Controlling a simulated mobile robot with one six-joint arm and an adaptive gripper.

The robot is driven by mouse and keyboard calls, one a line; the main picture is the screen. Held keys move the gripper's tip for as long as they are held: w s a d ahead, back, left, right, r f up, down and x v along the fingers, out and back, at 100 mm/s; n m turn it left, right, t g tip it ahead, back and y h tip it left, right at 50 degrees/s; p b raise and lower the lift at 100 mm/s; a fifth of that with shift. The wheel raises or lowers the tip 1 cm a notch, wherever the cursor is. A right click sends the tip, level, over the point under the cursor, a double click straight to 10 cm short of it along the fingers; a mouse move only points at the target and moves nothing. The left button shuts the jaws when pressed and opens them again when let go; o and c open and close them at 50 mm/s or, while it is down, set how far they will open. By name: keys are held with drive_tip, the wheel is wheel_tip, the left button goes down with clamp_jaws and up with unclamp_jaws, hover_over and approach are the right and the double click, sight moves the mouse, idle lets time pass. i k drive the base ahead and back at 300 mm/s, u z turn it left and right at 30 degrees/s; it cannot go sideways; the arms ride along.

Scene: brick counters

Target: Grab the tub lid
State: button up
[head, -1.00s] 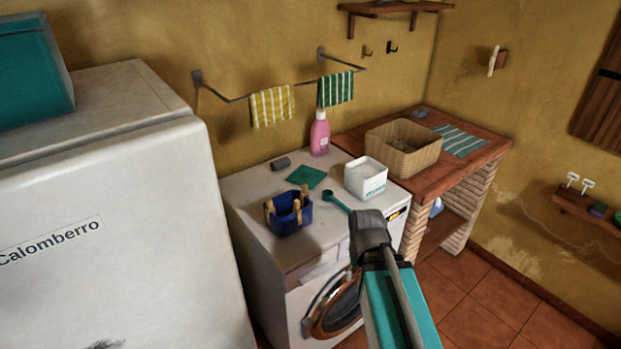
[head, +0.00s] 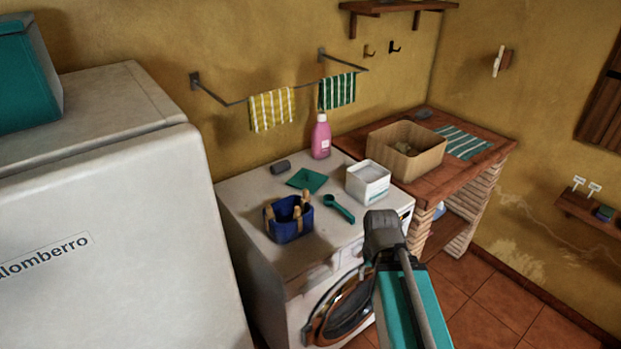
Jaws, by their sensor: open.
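A flat teal square (head: 307,179), which looks like the tub lid, lies on the white top of the washing machine. The open white tub (head: 367,184) stands to its right, with pale contents inside. My arm reaches up from the lower right, and its grey joint shows in front of the machine's right front corner. No gripper fingers show, so I cannot see where my gripper is relative to the lid. Nothing covers the lid.
A blue caddy (head: 289,219) with wooden-handled items and a teal scoop (head: 339,208) lie nearer than the lid.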

sight(312, 180)
drive_tip(key=i, duration=0.9)
drive_tip(key=u, duration=0.05)
